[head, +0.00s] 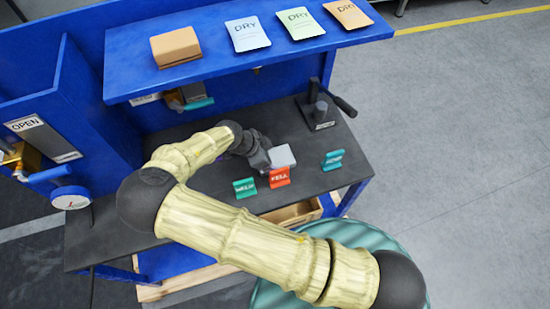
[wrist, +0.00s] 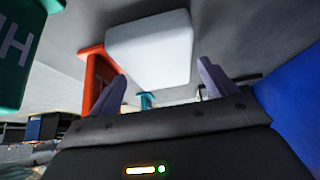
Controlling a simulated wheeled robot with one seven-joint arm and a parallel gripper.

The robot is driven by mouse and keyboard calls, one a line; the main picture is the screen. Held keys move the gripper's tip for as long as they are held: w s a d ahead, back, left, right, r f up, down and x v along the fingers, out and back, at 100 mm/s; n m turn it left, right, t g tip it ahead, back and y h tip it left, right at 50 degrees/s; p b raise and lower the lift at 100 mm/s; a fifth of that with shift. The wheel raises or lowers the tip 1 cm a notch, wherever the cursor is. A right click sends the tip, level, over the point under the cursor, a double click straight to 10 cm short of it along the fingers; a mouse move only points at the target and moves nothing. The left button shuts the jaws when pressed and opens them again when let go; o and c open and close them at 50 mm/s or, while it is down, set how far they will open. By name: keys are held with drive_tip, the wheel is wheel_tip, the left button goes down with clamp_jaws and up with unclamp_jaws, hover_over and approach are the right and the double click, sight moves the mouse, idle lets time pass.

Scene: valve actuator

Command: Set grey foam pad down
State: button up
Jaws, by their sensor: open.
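The grey foam pad (head: 281,156) is a pale block at the bench's middle, just behind the red sign (head: 279,177). In the wrist view the pad (wrist: 150,50) appears large, just beyond my fingertips. My gripper (head: 265,159) is at the pad's left side in the head view. In the wrist view my gripper (wrist: 162,76) has its two fingers spread apart, with a gap between them and the pad in front. The pad appears to rest on the dark bench top (head: 225,185); its underside is hidden.
A green sign (head: 244,188) stands left of the red one and a teal sign (head: 333,160) to the right. A black lever fixture (head: 322,108) stands at the back right. The blue shelf (head: 215,75) overhangs the bench's rear. Bare bench lies right of the pad.

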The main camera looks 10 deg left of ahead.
sight(273, 159)
drive_tip(key=shift+w+d+f, duration=0.2)
drive_tip(key=shift+d+f, duration=0.15)
drive_tip(key=shift+f, duration=0.25)
drive_tip(key=c, duration=0.8)
drive_tip(key=shift+r, duration=0.15)
wheel_tip(273, 159, up, 10)
drive_tip(key=shift+f+b, duration=0.1)
drive_tip(key=shift+b, duration=0.95)
